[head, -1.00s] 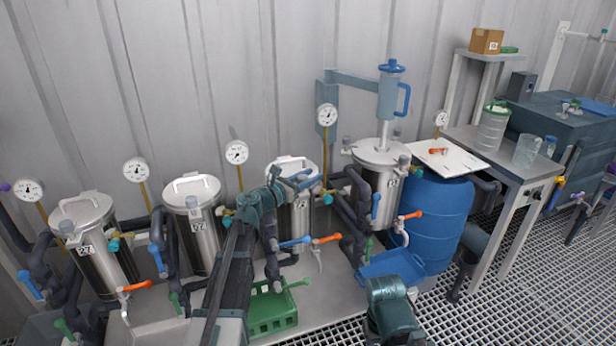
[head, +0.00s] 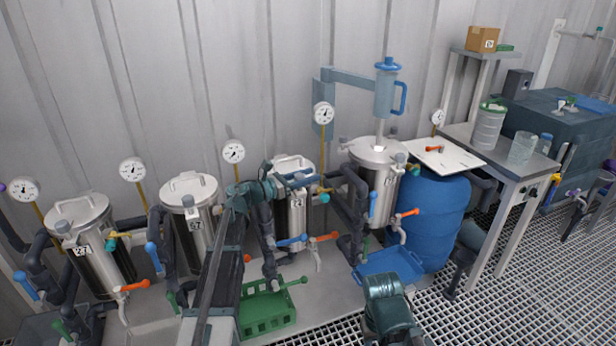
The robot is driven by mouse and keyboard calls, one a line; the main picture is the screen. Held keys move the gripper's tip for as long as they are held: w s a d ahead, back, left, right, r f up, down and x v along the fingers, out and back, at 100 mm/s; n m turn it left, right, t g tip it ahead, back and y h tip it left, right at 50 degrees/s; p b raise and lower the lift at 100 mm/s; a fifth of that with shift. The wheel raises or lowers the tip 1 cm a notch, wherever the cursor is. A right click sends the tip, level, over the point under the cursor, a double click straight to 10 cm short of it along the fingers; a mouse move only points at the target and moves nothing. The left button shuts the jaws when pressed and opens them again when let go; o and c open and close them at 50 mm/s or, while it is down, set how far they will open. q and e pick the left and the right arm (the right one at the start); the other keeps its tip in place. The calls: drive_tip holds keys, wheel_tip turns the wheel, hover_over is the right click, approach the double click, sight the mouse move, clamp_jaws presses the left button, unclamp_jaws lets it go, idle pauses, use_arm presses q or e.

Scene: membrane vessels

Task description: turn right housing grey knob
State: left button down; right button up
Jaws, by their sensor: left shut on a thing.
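The right housing (head: 297,213) is the third steel canister in the row, labelled 72, with a pale lid (head: 292,163). My left gripper (head: 271,187) is at its upper left side, at the end of my dark arm. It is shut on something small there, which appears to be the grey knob. The jaws and wrist cover the knob, so its angle cannot be seen.
The middle housing (head: 201,227) stands left of my arm. A pressure gauge (head: 234,152) rises behind. A blue barrel (head: 432,220) stands right.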

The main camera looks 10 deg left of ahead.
use_arm(q)
drive_tip(key=shift+c, duration=2.2)
unclamp_jaws()
drive_tip(key=v, duration=1.3)
drive_tip(key=shift+s+a, duration=0.3)
